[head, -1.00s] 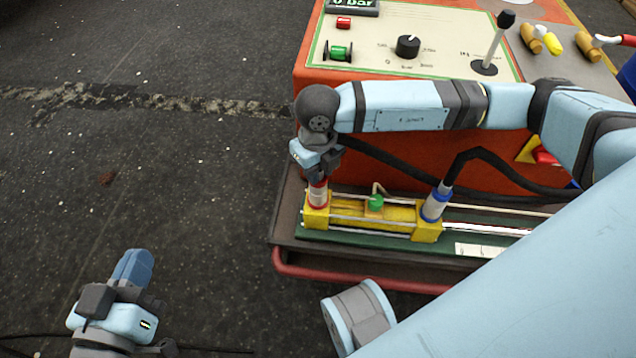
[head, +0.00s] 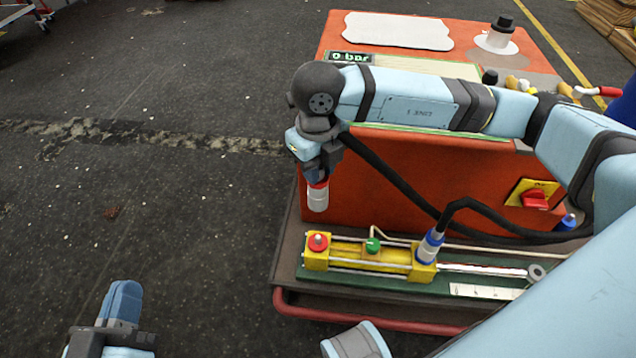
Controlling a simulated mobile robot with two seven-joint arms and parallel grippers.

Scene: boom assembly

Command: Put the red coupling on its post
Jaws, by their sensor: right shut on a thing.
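The red coupling (head: 317,196), a pale cylinder with a red band at its top, hangs upright in my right gripper (head: 318,178), which is shut on it. Below it, the red post (head: 318,241) stands bare on the left yellow end block (head: 317,260) of the cylinder. A clear gap shows between coupling and post, and the coupling appears roughly above it. My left gripper (head: 122,302) is low at the left, away from the cylinder; whether its fingers are apart cannot be told.
A blue-banded coupling (head: 430,245) with a black hose (head: 490,215) stands on the right yellow block. A green knob (head: 373,245) sits between the blocks. The orange cabinet (head: 420,180) rises close behind. The floor to the left is free.

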